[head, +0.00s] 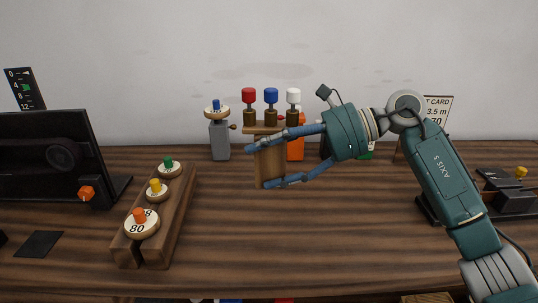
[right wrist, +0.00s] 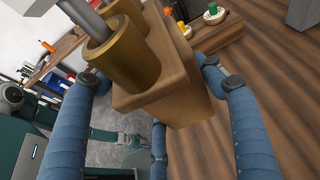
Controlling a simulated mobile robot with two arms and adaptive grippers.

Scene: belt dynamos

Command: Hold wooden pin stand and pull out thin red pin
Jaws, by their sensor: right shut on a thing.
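The wooden pin stand (head: 270,167) stands upright near the back of the table. Brass cups on its top hold a red-headed pin (head: 249,95), a blue-headed pin (head: 271,95) and a white-headed pin (head: 293,95). My right gripper (head: 259,167) is shut on the stand's body from the right, below its top. In the right wrist view the stand (right wrist: 172,85) is between the blue fingers, with a brass cup (right wrist: 122,55) close to the camera. The red head is out of that view. I do not see my left gripper in the head view.
A grey post (head: 220,140) with a blue-topped disc stands left of the stand. A wooden rack (head: 181,205) with several coloured knobs is at the left front, beside a black screen (head: 45,155). An orange block (head: 296,149) is behind the stand. The table's middle is clear.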

